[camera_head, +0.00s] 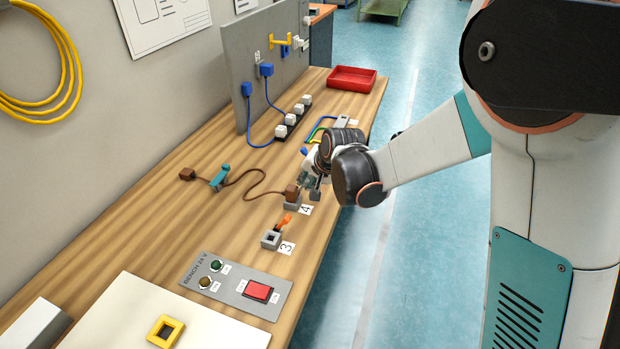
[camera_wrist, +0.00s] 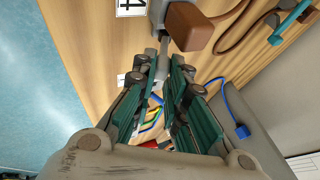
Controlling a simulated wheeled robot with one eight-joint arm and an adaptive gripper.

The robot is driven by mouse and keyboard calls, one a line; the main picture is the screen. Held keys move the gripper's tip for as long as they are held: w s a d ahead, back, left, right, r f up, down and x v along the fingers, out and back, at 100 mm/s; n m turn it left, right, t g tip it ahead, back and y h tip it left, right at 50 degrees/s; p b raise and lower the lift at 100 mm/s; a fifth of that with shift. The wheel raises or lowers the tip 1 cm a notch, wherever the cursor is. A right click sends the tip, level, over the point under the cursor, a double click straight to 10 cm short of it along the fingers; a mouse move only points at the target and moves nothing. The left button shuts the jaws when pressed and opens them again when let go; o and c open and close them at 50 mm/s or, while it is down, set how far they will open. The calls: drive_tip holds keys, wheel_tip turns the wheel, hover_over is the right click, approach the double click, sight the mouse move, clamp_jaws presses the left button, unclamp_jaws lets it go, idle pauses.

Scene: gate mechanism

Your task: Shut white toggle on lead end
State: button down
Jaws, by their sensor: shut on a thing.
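The brown lead (camera_head: 254,182) runs across the bench to a brown end block (camera_head: 292,193) in a grey holder by label 4. In the wrist view the brown block (camera_wrist: 193,27) sits at the top, beside grey parts of the holder. A thin, pale grey-white toggle lever (camera_wrist: 163,46) runs from there to between my fingertips. My gripper (camera_wrist: 163,62) is shut on this lever, its teal fingers close together at the tips. In the head view my gripper (camera_head: 309,182) is right beside the end block. My wrist hides most of the toggle there.
A grey socket (camera_head: 271,239) with an orange lever (camera_head: 286,220) stands by label 3, nearer the camera. A switch panel (camera_head: 236,284), a teal clip (camera_head: 219,178) on the lead, a power strip (camera_head: 293,117) and a red tray (camera_head: 352,79) are on the bench. An upright grey board (camera_head: 240,60) stands behind.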

drive_tip(key=shift+w+a+r+n+g+h+p, duration=0.15)
drive_tip(key=shift+a+r+g+h+p, duration=0.1)
drive_tip(key=shift+a+h+p, duration=0.15)
drive_tip(key=shift+w+a+r+n+g+h+p, duration=0.15)
drive_tip(key=shift+a+r+h+p, duration=0.15)
drive_tip(key=shift+a+h, duration=0.2)
drive_tip(key=a+h, duration=0.1)
drive_tip(key=a+g+h+p, duration=0.1)
drive_tip(key=h, duration=0.1)
drive_tip(key=shift+w+n, duration=0.3)
drive_tip(key=shift+w, duration=0.1)
drive_tip(key=h, duration=0.1)
drive_tip(key=a+h, duration=0.1)
drive_tip(key=a+g+h, duration=0.1)
drive_tip(key=shift+w+a+f+n, duration=0.15)
drive_tip(key=shift+w+f+n, duration=0.1)
drive_tip(key=shift+w+n, duration=0.15)
drive_tip(key=shift+w+a+f+g+h+b, duration=0.15)
drive_tip(key=shift+a+f+g+h, duration=0.2)
drive_tip(key=shift+h, duration=0.35)
drive_tip(key=shift+w+a+f+g+h+b, duration=0.15)
drive_tip(key=shift+a+h, duration=0.25)
drive_tip(key=shift+h, duration=0.3)
drive_tip(key=shift+n, duration=0.3)
drive_tip(key=c, duration=1.6)
unclamp_jaws()
drive_tip(key=shift+r, duration=0.1)
